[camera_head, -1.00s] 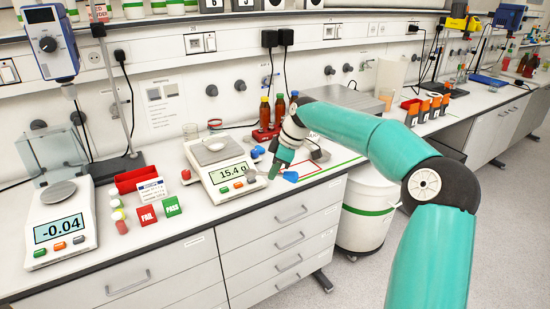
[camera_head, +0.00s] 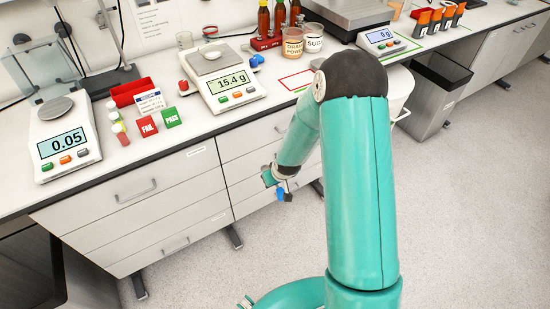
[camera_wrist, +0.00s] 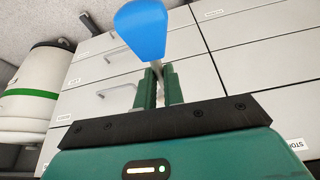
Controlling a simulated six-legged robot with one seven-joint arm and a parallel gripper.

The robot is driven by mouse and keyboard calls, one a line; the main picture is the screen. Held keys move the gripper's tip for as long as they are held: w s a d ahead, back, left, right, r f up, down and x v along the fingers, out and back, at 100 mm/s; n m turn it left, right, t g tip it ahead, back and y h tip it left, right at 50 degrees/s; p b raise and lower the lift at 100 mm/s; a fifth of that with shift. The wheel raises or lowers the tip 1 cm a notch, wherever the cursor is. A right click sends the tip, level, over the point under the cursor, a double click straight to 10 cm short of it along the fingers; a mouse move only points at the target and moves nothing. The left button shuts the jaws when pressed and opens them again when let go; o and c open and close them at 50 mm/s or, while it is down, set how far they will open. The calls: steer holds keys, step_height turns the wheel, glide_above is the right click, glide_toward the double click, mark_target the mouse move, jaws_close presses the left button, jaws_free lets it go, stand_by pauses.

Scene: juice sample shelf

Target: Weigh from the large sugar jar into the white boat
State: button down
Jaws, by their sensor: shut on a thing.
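My gripper (camera_head: 280,186) is shut on the handle of a blue scoop (camera_head: 281,195), in front of the drawers and away from the bench top. In the wrist view the blue scoop (camera_wrist: 142,28) sticks out beyond the two green fingers (camera_wrist: 159,88); I cannot tell whether it holds anything. The white boat (camera_head: 212,53) lies on the pan of the middle scale (camera_head: 232,101), which reads 15.4 g. A jar labelled SUGAR (camera_head: 313,42) stands at the back of the bench beside a brown powder jar (camera_head: 292,47). My arm partly covers that area.
A left scale (camera_head: 65,150) reads 0.05. Red bin (camera_head: 125,94), FAIL block (camera_head: 147,126) and PASS block (camera_head: 170,117) lie between the scales. A larger scale (camera_head: 382,42) stands right. Drawers (camera_head: 130,190) and a white bin (camera_head: 400,90) stand below the bench.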

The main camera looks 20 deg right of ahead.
step_height(320, 180, down, 8)
steer(key=s+m+h, duration=0.1)
steer(key=s+m, duration=0.1)
steer(key=shift+s+a+m, duration=0.3)
steer(key=shift+a+r, duration=0.1)
steer(key=shift+a, duration=0.05)
